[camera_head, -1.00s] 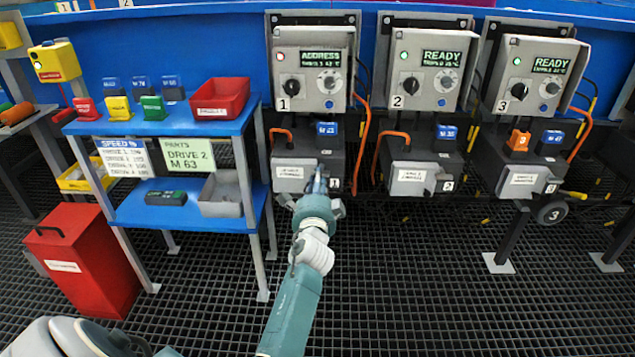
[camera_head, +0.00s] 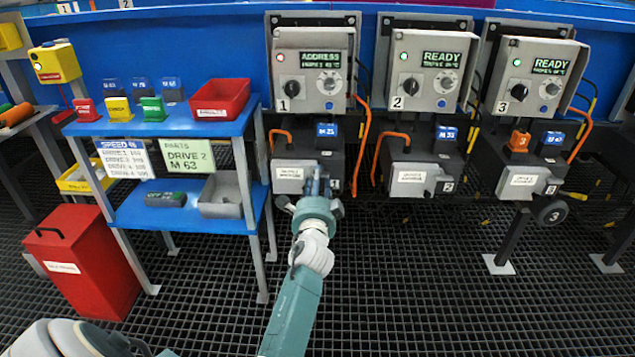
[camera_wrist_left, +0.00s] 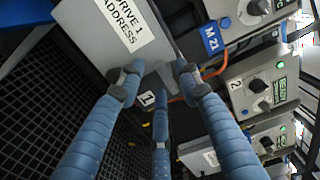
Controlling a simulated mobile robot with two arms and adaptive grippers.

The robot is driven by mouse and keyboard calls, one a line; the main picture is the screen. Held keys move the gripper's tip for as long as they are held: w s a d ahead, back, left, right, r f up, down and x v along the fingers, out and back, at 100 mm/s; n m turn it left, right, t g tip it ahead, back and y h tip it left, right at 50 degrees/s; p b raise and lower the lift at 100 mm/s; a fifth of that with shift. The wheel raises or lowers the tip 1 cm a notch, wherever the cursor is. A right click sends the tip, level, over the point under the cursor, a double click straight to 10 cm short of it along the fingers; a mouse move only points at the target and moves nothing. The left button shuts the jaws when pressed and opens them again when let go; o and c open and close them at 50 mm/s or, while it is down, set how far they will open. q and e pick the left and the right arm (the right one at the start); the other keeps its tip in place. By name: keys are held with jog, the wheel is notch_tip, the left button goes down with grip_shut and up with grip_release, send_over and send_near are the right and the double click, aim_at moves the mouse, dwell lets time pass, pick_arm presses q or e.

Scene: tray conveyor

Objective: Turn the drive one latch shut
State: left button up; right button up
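Drive one's lower box has a light grey cover (camera_head: 290,176), which shows in the left wrist view (camera_wrist_left: 105,30) with the label "DRIVE 1 ADDRESS". A grey latch piece (camera_wrist_left: 160,72) is at the cover's lower right edge in that view. My left gripper (camera_head: 318,180) is in front of this edge and hides most of the latch in the head view. In the left wrist view its blue fingers (camera_wrist_left: 157,80) are spread, with fingertips on either side of the latch piece. I cannot tell whether they touch it. My right gripper is not in view.
Above is drive one's control box (camera_head: 310,70), its screen reading ADDRESS. A blue M21 plug (camera_head: 327,130) and orange cable (camera_head: 363,140) are close by. Drive two's cover (camera_head: 410,180) is to the right. A blue shelf cart (camera_head: 165,215) stands left.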

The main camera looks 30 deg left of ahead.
pick_arm(q)
jog(key=v, duration=0.7)
jog(key=shift+s, duration=0.25)
jog(key=shift+d, duration=0.15)
